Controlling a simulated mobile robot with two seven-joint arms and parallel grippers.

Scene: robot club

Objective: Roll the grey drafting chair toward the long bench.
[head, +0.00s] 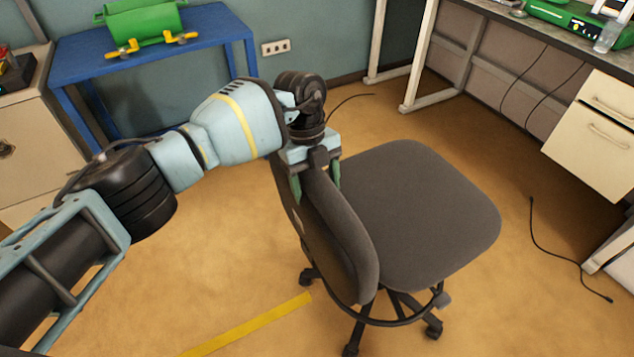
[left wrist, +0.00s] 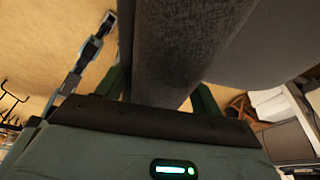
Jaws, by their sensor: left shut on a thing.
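The grey drafting chair (head: 418,215) stands on the floor right of the middle in the head view, with its backrest toward me and its seat beyond to the right. My left gripper (head: 316,182) is over the top edge of the backrest, one finger on each side, shut on it. In the left wrist view the backrest (left wrist: 182,50) runs between the two green fingers of the gripper (left wrist: 160,88). The long bench (head: 565,35) is at the upper right in the head view. My right gripper is not in view.
A blue table (head: 150,58) with a green machine (head: 143,22) stands at the back left. A drawer unit (head: 592,130) hangs under the bench. Black cables (head: 560,255) lie on the floor at right. A yellow strip (head: 250,325) marks the floor. Floor between chair and bench is mostly clear.

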